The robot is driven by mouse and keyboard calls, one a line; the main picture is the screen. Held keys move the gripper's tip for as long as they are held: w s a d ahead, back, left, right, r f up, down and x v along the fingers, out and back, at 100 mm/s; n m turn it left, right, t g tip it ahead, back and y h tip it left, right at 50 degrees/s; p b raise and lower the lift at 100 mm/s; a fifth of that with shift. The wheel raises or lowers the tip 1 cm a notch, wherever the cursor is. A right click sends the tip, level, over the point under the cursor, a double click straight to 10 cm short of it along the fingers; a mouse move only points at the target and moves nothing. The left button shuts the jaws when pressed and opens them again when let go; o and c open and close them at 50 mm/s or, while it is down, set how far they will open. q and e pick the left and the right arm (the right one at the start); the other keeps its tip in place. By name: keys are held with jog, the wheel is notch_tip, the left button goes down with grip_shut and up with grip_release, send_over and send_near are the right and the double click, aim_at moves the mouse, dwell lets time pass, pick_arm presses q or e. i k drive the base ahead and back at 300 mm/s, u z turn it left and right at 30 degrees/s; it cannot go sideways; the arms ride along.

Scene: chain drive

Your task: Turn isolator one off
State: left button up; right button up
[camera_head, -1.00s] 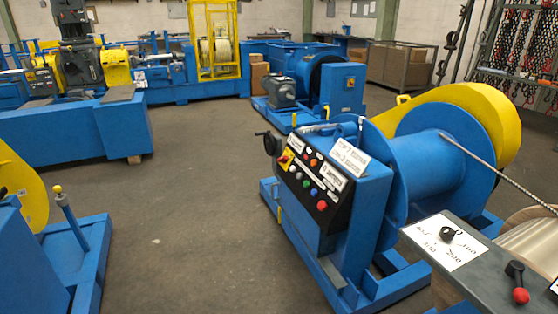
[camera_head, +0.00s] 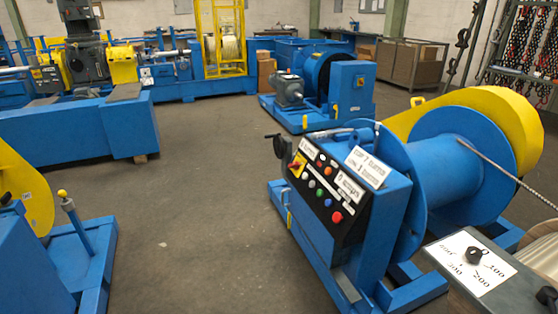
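A yellow and red rotary switch (camera_head: 297,165), which looks like an isolator, is at the left end of the black control panel (camera_head: 330,202) on the blue winch (camera_head: 375,215). The panel also carries several coloured buttons and white labels too small to read fully. A second small yellow switch (camera_head: 361,82) is on a blue cabinet (camera_head: 348,95) further back. I cannot tell from the labels which one is isolator one, nor its position. Neither of my grippers is in view.
A grey box (camera_head: 515,290) with a dial plate (camera_head: 470,262) is at the lower right. A blue machine with a lever (camera_head: 75,220) is at the lower left, and a long blue bench (camera_head: 85,130) is behind it. The grey floor (camera_head: 200,220) between them is open.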

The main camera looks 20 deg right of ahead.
aim_at(295, 165)
jog(key=i, duration=1.9)
jog(key=z, duration=0.4)
